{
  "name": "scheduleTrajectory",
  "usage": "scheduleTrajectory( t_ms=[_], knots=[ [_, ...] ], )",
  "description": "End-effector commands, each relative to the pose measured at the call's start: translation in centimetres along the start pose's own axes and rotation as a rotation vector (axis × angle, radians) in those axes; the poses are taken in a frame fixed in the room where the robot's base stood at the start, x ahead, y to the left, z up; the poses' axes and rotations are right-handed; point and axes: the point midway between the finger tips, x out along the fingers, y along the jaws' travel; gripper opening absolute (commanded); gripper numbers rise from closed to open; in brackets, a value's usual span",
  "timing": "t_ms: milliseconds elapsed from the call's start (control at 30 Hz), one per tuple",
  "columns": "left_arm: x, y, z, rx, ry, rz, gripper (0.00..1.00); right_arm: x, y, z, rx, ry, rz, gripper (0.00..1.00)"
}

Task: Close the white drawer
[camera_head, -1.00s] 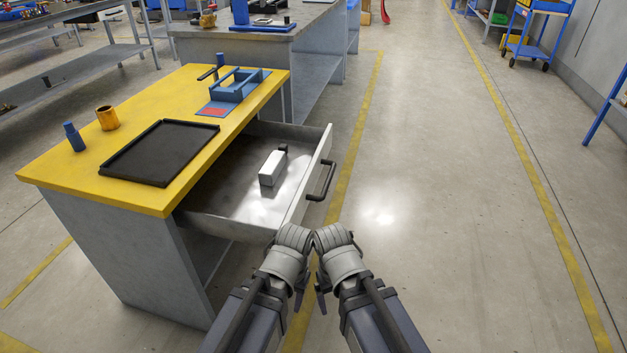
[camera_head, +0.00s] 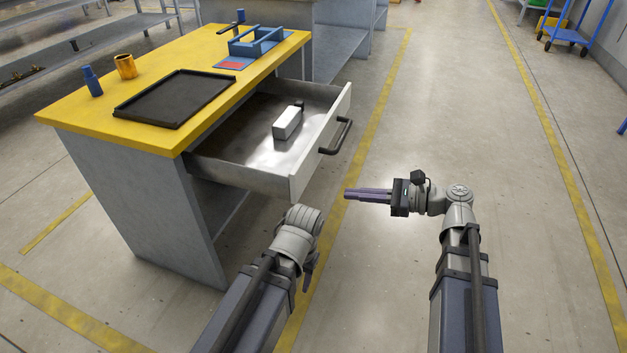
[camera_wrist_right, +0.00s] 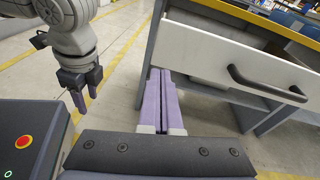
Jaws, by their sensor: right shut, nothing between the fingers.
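The white drawer (camera_head: 304,168) sticks out of the yellow-topped workbench, pulled well open. Its dark bar handle (camera_head: 345,133) is on the front panel, and both also show in the right wrist view, the drawer front (camera_wrist_right: 205,47) and the handle (camera_wrist_right: 262,88). My right gripper (camera_head: 347,193) is shut and empty, its purple fingers pointing left, in front of the drawer and apart from it in the head view. My left gripper (camera_wrist_right: 86,98) shows in the right wrist view, fingers apart and pointing down, away from the drawer; in the head view its fingers are mostly hidden.
A white and black block (camera_head: 287,123) lies inside the drawer. The yellow benchtop (camera_head: 85,118) carries a black tray (camera_head: 176,97), a blue fixture (camera_head: 256,42), an orange cup (camera_head: 125,66) and a blue bottle (camera_head: 92,81).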

Motion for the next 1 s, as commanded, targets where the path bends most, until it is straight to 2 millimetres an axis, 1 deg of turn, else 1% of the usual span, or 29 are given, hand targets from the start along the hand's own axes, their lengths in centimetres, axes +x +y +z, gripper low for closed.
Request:
scheduleTrajectory(
  t_ms=[33,100,200,333,433,567,900,1000],
  knots=[
    [0.6,0.1,0.0,0.0,0.0,0.0,0.52,-1.1,-0.9,0.3,0.05,-0.048,-0.032,0.0],
    [0.7,0.1,-0.1,0.001,0.0,0.001,0.52,-2.1,-1.7,1.1,0.107,-0.105,-0.06,0.0],
    [0.8,0.1,-0.1,0.001,0.001,0.001,0.52,-3.0,-2.2,1.8,0.151,-0.152,-0.079,0.0],
    [0.8,0.1,-0.1,0.001,0.001,0.001,0.52,-3.2,-2.4,2.1,0.166,-0.166,-0.083,0.0],
    [0.8,0.1,-0.1,0.001,0.0,0.001,0.52,-2.8,-2.4,2.2,0.165,-0.165,-0.081,0.0],
    [0.8,0.1,-0.1,0.001,0.0,0.001,0.52,-1.3,-2.5,2.4,0.164,-0.164,-0.078,0.0],
    [0.8,0.1,-0.1,0.001,0.0,0.001,0.52,5.5,-3.1,3.4,0.162,-0.163,-0.077,0.0],
    [0.8,0.1,-0.1,0.001,0.0,0.001,0.52,7.2,-3.3,3.7,0.162,-0.163,-0.077,0.0]
  ],
)
